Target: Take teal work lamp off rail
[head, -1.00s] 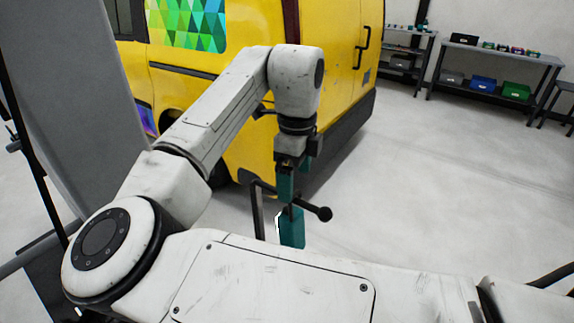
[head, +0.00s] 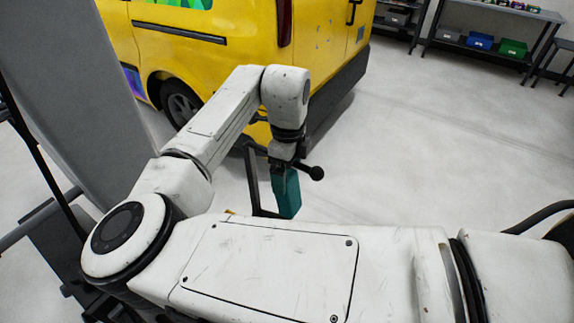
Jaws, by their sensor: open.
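The teal work lamp (head: 287,196) hangs upright below my gripper, beside a dark upright post. A dark rail (head: 302,167) with a round black knob at its right end shows at the lamp's top. My gripper (head: 285,165) points down right at the top of the lamp, close to the rail. My gripper is open; its fingertips are small and partly hidden, so I cannot tell whether they are around the lamp or touching it. The lamp's upper part is hidden by my gripper and the rail.
The dark post (head: 252,180) stands just left of the lamp. A yellow van (head: 230,60) is behind my arm. A grey panel (head: 75,90) stands at the left. Shelving with bins (head: 480,42) is at the back right. The floor on the right is clear.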

